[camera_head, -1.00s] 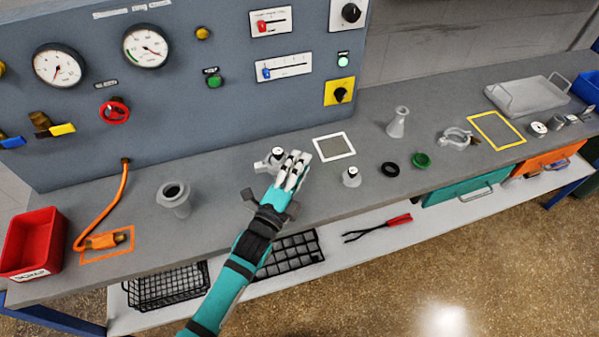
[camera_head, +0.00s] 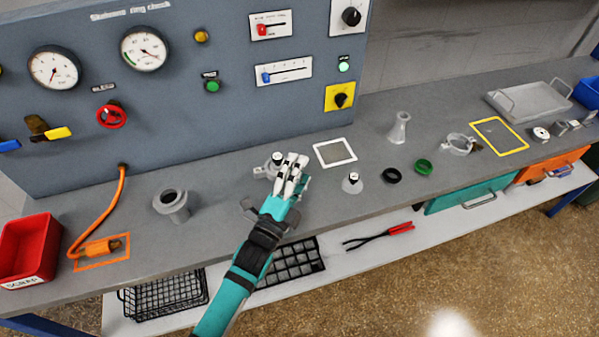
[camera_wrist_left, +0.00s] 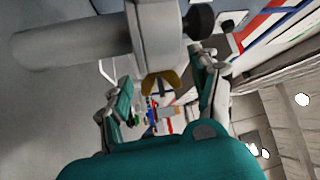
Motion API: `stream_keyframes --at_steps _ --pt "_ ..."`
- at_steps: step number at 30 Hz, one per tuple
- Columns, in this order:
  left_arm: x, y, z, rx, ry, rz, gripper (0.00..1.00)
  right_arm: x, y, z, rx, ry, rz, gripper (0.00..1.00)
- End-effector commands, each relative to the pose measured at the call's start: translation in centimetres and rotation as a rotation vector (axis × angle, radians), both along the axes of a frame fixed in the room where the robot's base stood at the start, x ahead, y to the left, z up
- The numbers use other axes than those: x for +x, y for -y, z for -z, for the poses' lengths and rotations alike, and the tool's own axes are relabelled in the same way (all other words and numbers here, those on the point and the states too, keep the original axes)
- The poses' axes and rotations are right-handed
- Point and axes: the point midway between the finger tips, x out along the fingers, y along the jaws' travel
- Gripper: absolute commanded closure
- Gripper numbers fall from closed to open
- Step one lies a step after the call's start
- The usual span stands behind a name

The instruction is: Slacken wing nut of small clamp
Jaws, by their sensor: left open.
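My left gripper (camera_head: 291,166) reaches over the bench to a small grey fitting with a dark top (camera_head: 276,160), which its fingers partly cover. In the left wrist view a grey pipe-like part (camera_wrist_left: 75,45) meets a grey clamp band (camera_wrist_left: 158,38). A brass wing nut (camera_wrist_left: 162,82) sits at the lower end of that band. The gripper's fingers (camera_wrist_left: 165,88) are apart, one on each side of the wing nut, and I see no grip on it. Whether a finger touches it I cannot tell. My right gripper is not in view.
A larger open clamp (camera_head: 458,144) lies further right, beside a yellow frame marking (camera_head: 499,134). A small grey part (camera_head: 352,184), a black ring (camera_head: 392,176) and a green ring (camera_head: 424,166) stand right of the gripper. A flanged pipe (camera_head: 171,204) stands to the left.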

Motion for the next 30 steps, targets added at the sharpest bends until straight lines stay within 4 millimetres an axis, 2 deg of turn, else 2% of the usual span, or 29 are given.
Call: stream_keyframes --at_steps 5,12,18,24,30 --pt "-2.0 -1.0 0.6 0.003 -0.003 0.000 0.37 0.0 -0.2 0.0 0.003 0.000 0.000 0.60" --pt "-6.6 -3.2 1.4 0.002 -0.005 0.000 0.37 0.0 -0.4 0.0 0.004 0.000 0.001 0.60" --pt "-9.4 -4.6 2.0 0.000 -0.003 0.000 0.37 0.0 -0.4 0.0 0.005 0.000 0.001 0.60" --pt "-10.5 -5.1 2.1 0.001 -0.002 0.000 0.37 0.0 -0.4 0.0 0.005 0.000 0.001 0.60" --pt "-10.5 -5.2 2.1 0.000 -0.001 0.000 0.37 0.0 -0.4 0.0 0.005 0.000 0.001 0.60"
